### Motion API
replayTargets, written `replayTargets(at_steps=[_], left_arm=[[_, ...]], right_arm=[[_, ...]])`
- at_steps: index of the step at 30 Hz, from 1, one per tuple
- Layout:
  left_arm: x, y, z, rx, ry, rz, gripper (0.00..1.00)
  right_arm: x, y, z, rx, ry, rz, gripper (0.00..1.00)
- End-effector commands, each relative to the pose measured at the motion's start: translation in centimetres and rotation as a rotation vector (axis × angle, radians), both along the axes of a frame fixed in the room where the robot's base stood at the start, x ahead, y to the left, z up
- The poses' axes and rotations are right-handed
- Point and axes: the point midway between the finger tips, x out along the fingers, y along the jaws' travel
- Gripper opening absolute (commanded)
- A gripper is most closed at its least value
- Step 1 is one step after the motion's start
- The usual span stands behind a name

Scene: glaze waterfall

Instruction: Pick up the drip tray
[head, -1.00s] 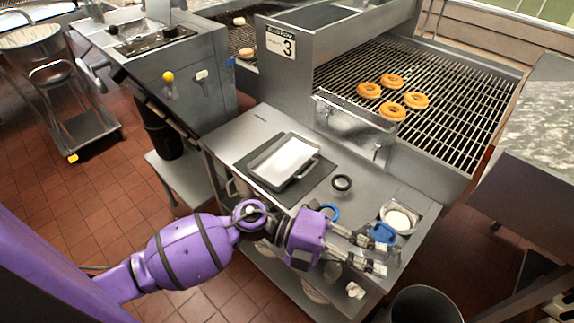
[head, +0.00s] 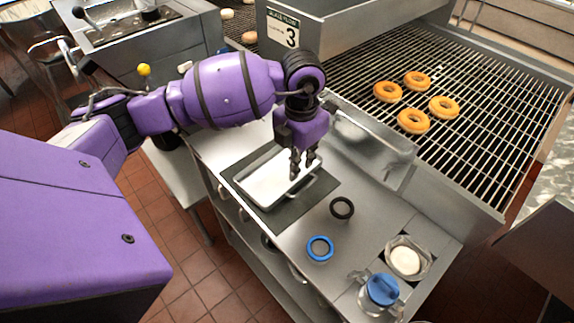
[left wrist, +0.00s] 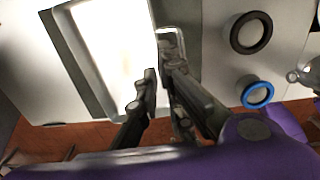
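The drip tray, a shallow pale metal tray (head: 265,180), lies on a dark mat on the steel counter. In the left wrist view its bright floor (left wrist: 105,45) fills the upper left, with a small wire handle (left wrist: 172,36) at its right edge. My left gripper (head: 303,165) points down over the tray's right edge. Its two fingers (left wrist: 160,88) show apart, close to the handle; whether they touch it I cannot tell. My right gripper is in neither current view.
A black ring (head: 342,208) and a blue ring (head: 320,248) lie to the right of the mat. A clear container (head: 406,260) and a blue-lidded jar (head: 382,290) stand at the counter's right end. Behind is a wire rack with doughnuts (head: 413,121).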

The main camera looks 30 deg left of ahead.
Motion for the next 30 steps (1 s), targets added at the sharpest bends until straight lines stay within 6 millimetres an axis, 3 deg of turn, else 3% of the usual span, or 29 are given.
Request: replayTargets(at_steps=[3, 6, 15, 23, 25, 30], left_arm=[[-0.2, 0.0, -1.6, -0.001, 0.005, 0.0, 0.07], [-0.1, -0.1, -2.7, -0.003, 0.005, 0.0, 0.07], [0.0, -0.1, -6.6, -0.002, 0.003, -0.001, 0.07], [0.0, -0.1, -6.9, -0.003, 0.002, -0.002, 0.07], [0.0, -0.1, -6.8, -0.003, 0.002, -0.002, 0.0], [0.0, -0.1, -6.8, -0.003, 0.002, -0.002, 0.0]], right_arm=[[-1.8, -0.3, -0.8, -0.003, 0.035, -0.006, 0.4], [-2.3, -0.4, -0.8, -0.004, 0.045, -0.008, 0.4], [-1.2, -0.3, 0.0, -0.004, 0.02, -0.004, 0.4], [-0.3, -0.2, 0.3, -0.002, 0.005, 0.0, 0.4], [-0.4, -0.2, 0.3, -0.002, 0.005, 0.0, 0.4], [-0.6, -0.2, 0.2, -0.002, 0.009, -0.001, 0.4]])
